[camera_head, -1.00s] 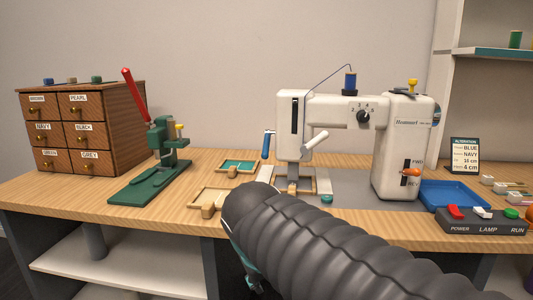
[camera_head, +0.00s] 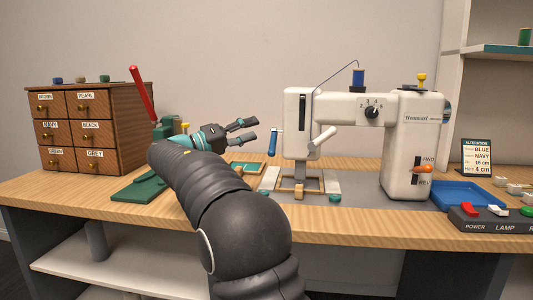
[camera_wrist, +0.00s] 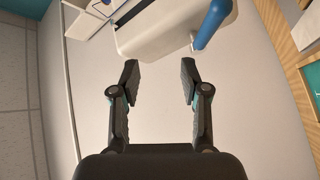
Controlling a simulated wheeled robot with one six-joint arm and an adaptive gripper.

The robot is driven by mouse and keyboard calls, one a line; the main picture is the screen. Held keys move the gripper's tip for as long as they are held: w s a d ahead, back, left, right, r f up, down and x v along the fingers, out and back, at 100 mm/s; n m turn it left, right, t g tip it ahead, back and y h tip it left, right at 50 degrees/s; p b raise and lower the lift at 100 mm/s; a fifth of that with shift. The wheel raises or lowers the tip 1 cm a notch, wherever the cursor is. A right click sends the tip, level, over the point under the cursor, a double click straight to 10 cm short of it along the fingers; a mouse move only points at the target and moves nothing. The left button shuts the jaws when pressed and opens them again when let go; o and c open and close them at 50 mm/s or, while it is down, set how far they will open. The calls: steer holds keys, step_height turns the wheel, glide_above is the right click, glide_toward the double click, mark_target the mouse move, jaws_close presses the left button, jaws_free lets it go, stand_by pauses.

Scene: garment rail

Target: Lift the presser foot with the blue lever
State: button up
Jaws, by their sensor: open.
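The white sewing machine (camera_head: 413,150) stands on the table with its head (camera_head: 299,130) at the left end. The blue lever (camera_head: 274,143) hangs down on the left side of the head. It also shows in the wrist view (camera_wrist: 213,22), at the top right beyond the fingers. My gripper (camera_head: 249,130) is open and empty, left of the blue lever and apart from it, with its fingers pointing right. In the wrist view my gripper (camera_wrist: 159,75) has both fingers spread with nothing between them. The presser foot is too small to make out clearly.
A green press with a red handle (camera_head: 142,92) stands behind my arm at left, beside a wooden drawer cabinet (camera_head: 87,130). A white lever (camera_head: 322,137) sticks out from the machine head. A blue tray (camera_head: 462,193) and a switch box (camera_head: 490,217) are at right.

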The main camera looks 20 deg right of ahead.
steer(key=b, duration=0.1)
glide_toward(275, 142)
steer(key=shift+w+d+f+h, duration=0.1)
steer(key=shift+d+f+h, duration=0.05)
steer(key=shift+f, duration=0.35)
steer(key=shift+d+f+h, duration=0.1)
steer(key=shift+f+h, duration=0.05)
steer(key=shift+f, duration=0.3)
steer(key=shift+r+p+x, duration=0.2)
steer(key=shift+p+x, duration=0.1)
steer(key=shift+x, duration=3.5)
jaws_close()
